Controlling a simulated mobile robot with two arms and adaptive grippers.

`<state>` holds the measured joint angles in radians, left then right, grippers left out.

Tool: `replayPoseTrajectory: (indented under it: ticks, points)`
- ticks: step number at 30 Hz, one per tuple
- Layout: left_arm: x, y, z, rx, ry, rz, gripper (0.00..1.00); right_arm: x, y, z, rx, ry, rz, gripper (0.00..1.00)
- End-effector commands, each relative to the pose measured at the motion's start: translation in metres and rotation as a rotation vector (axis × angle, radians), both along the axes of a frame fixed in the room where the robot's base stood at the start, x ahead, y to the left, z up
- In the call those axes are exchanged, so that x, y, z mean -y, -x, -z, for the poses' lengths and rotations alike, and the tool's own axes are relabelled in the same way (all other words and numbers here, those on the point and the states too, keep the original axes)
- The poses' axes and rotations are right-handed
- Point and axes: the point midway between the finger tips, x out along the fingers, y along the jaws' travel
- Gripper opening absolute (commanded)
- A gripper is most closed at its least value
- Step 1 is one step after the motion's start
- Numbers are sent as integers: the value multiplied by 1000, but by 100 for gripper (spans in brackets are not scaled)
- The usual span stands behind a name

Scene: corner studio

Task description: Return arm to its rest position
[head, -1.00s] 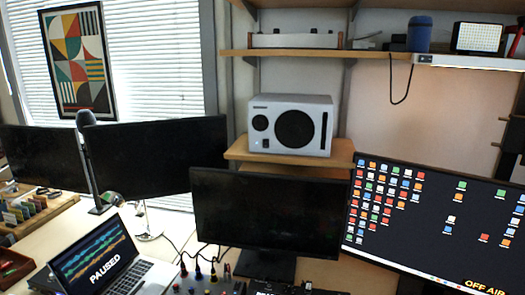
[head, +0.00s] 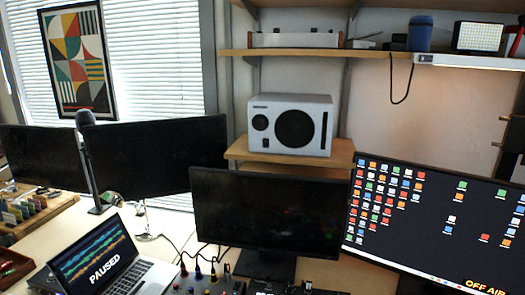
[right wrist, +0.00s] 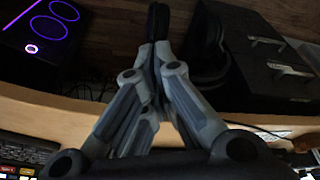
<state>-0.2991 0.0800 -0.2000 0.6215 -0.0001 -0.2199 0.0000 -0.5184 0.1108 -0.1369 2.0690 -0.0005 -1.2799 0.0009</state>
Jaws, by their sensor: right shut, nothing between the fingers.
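My right gripper (right wrist: 157,50) shows in the right wrist view with its fingers together and nothing between them. It is over the wooden desk edge (right wrist: 75,108), with its fingertips reaching over the dark floor beyond that edge. Neither gripper shows in the head view, and my left gripper is in no view.
A white speaker (head: 290,125) stands on a wooden shelf. In the right wrist view, a purple-lit computer case (right wrist: 40,25) and a black cabinet (right wrist: 265,60) stand below.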

Motion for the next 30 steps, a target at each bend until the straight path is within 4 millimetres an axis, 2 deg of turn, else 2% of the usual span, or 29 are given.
replayPoseTrajectory:
  ticks: [1, 3, 8, 12, 18, 24, 30]
  points:
    - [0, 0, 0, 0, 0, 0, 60, 0, 3, 23, -16, 1, -2, 0]
    - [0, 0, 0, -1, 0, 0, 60, 0, 6, 53, -28, 2, -4, 0]
    - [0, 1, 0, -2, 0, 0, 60, 1, 23, 121, -56, 5, -10, 0]
    - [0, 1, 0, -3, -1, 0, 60, 5, 49, 176, -83, 8, -16, 0]
    - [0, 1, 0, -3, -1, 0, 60, 13, 101, 242, -120, 13, -25, 0]
    - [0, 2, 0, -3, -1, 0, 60, 24, 158, 285, -151, 17, -32, 0]
    - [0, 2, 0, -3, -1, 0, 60, 31, 193, 301, -166, 20, -37, 0]
